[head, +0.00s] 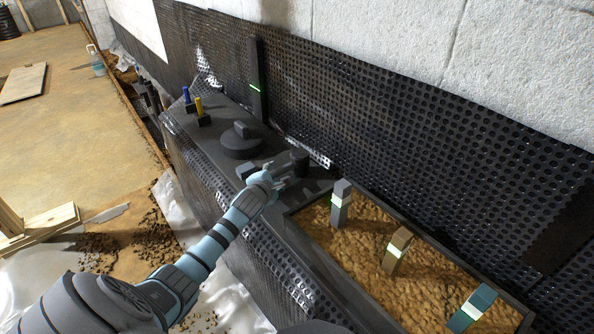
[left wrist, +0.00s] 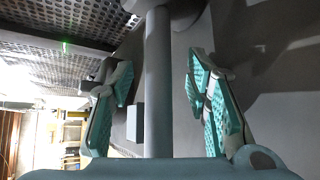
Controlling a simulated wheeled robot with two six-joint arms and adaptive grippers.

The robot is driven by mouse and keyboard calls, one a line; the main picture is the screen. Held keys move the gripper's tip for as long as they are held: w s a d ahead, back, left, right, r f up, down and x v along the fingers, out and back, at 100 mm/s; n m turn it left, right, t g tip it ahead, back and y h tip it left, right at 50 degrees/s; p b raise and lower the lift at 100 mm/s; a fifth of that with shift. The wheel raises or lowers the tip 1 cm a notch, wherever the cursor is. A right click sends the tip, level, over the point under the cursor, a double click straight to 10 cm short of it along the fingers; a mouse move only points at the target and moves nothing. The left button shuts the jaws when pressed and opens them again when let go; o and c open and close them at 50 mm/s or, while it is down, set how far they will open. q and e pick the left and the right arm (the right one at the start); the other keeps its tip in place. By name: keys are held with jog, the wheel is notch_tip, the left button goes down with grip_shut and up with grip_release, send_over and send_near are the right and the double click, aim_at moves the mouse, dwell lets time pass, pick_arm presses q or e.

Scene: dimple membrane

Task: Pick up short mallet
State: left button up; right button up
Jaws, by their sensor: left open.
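A short dark mallet lies on the grey ledge, its cylinder-shaped head (head: 299,158) just beyond my left gripper (head: 279,179) in the head view. In the left wrist view a plain grey handle (left wrist: 158,85) runs up the middle to the head at the top edge. My left gripper (left wrist: 152,78) is open, with one teal-padded finger on each side of the handle and visible gaps between. The near end of the handle is hidden behind the palm edge. My right gripper is not in view.
Blue (head: 186,95) and yellow (head: 198,106) pegs stand farther back. A soil tray (head: 345,262) with three upright posts lies right. A dimpled membrane (head: 400,130) covers the wall behind.

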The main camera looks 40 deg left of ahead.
pick_arm(q)
jog(key=shift+w, duration=0.1)
jog(key=shift+c, duration=1.2)
grip_shut()
jog(key=shift+r, duration=0.2)
notch_tip(320, 180, up, 10)
jog(key=p, duration=0.5)
notch_tip(320, 180, up, 10)
jog(key=p, duration=0.3)
send_over(274, 174)
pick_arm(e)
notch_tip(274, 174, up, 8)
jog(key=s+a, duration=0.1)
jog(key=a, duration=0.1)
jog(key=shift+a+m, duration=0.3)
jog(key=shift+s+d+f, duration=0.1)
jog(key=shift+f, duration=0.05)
